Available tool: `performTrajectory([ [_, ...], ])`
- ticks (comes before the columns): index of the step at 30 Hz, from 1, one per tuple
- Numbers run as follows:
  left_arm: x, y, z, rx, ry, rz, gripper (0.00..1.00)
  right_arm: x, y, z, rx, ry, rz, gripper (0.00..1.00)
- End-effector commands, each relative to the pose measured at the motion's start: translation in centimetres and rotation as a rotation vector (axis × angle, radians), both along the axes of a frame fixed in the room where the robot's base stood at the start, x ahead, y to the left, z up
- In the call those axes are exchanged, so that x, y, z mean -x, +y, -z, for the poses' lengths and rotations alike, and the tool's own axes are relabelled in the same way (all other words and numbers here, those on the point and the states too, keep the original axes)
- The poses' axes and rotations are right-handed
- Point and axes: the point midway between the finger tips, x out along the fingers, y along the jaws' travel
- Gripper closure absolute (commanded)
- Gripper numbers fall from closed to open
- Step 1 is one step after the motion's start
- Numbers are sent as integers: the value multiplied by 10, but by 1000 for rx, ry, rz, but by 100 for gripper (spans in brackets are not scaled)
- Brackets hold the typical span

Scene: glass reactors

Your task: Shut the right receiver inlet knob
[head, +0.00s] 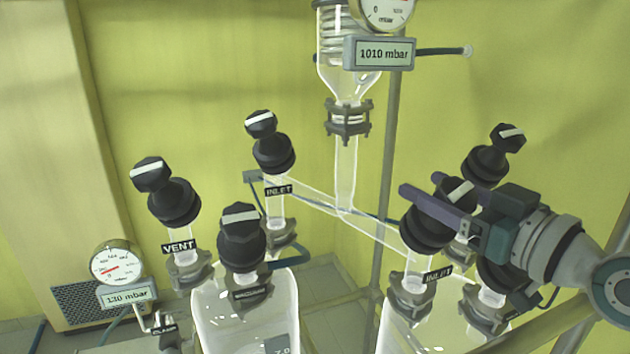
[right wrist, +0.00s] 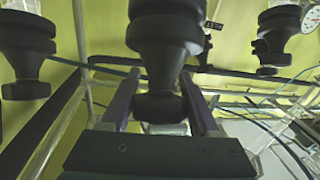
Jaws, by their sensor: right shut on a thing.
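The right receiver inlet knob (head: 428,232) is a black valve head with a white bar on its cap, above the "INLET" label (head: 438,274) on the right glass receiver (head: 400,322). My right gripper (head: 422,188) comes in from the right and is shut on this knob's cap, with one purple finger across its near side. In the right wrist view the knob (right wrist: 160,106) sits between the two fingers of the gripper (right wrist: 160,92). Part of the knob is hidden behind the finger in the head view. My left gripper is not in view.
Another black knob (head: 493,160) stands close behind my right gripper, and one is partly hidden below it. The left receiver (head: 215,310) carries the vent knob (head: 170,195) and others. A glass column (head: 345,180) and metal pole (head: 388,150) stand behind. Gauges read 1010 and 130 mbar.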

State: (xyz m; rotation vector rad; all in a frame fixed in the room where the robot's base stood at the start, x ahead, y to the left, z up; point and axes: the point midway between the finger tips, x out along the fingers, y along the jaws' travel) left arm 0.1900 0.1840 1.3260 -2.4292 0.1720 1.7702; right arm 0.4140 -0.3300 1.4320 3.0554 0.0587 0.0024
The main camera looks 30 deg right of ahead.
Motion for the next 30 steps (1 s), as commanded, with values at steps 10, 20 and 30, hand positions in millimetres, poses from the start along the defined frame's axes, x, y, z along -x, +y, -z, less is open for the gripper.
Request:
performTrajectory([
  [10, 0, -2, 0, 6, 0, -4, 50, 0, 0, 0, 0, 0, 0, 85],
  [20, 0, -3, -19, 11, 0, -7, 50, 0, -2, -6, -36, -7, 59, 94],
  [30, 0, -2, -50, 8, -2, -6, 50, 0, -7, -3, -131, -15, 227, 94],
])
